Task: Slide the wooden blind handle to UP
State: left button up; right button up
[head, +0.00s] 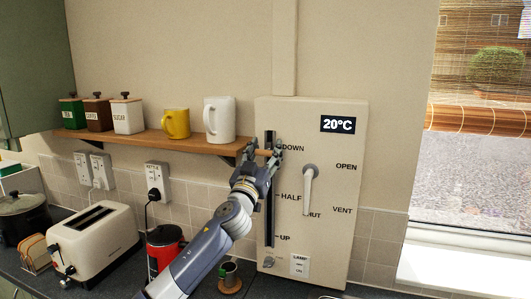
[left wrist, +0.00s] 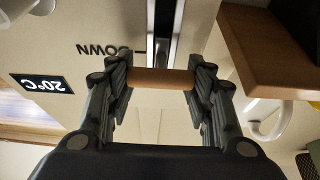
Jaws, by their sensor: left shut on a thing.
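The wooden blind handle (head: 264,152) is a short light-brown bar at the top of a dark vertical slot (head: 270,215) in the cream panel (head: 345,240). It is level with the DOWN label; HALF is at mid-slot and UP near the bottom. My left gripper (head: 262,158) reaches up from below and is shut on the handle. In the left wrist view the handle (left wrist: 160,78) lies crosswise between the two dark fingers, one at each end. My right gripper is not in view.
A wooden shelf (head: 150,137) with a white mug (head: 219,120) and a yellow mug (head: 176,124) ends just left of my gripper. A white lever (head: 309,187) is right of the slot. A toaster (head: 95,240) and red-black kettle (head: 164,248) stand below.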

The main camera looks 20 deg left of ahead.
pick_arm(q)
notch_tip(320, 180, down, 19)
jog(key=b, duration=1.6)
jog(key=shift+f, duration=0.1)
jog(key=shift+f+b, duration=1)
jog(key=shift+b, duration=0.05)
jog(key=o, duration=1.5)
jog(key=shift+w, duration=0.1)
jog(key=shift+o, duration=0.2)
jog(key=v, duration=1.2)
